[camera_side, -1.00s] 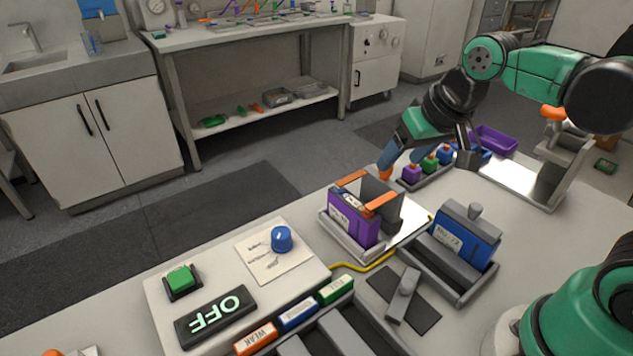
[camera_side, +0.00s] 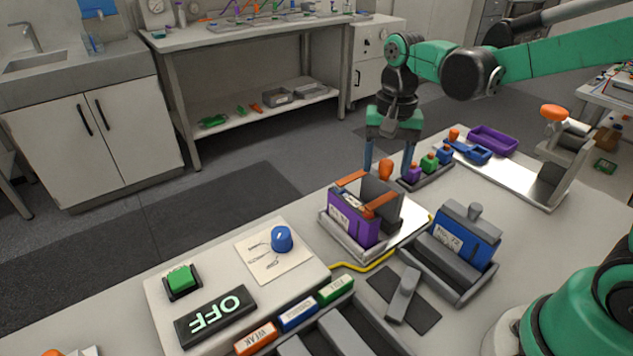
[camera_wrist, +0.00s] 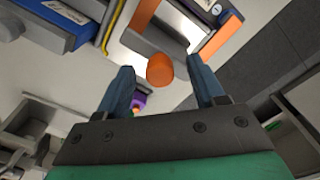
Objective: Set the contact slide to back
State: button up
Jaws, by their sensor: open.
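The contact slide's orange knob (camera_side: 386,169) stands at the far end of the cell holder, behind a grey upright plate (camera_side: 381,190). Orange contact bars (camera_side: 380,203) lie across the top of the holder. A purple battery (camera_side: 352,218) sits in the holder's bay. My gripper (camera_side: 388,168) is open and points down, with one blue finger on each side of the knob. In the wrist view the orange knob (camera_wrist: 160,69) shows between the two fingertips, apart from both. I cannot tell how far down the fingers reach beside it.
A rack with small purple, green and blue pieces (camera_side: 428,164) stands close to my right finger. A blue battery (camera_side: 467,238) sits in a dark cradle on the right. A purple tray (camera_side: 493,139) and a clamp stand (camera_side: 565,150) are farther back. A control panel (camera_side: 160,305) is at front left.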

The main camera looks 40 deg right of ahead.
jog(key=shift+f, duration=0.3)
grip_shut()
dwell(1.3)
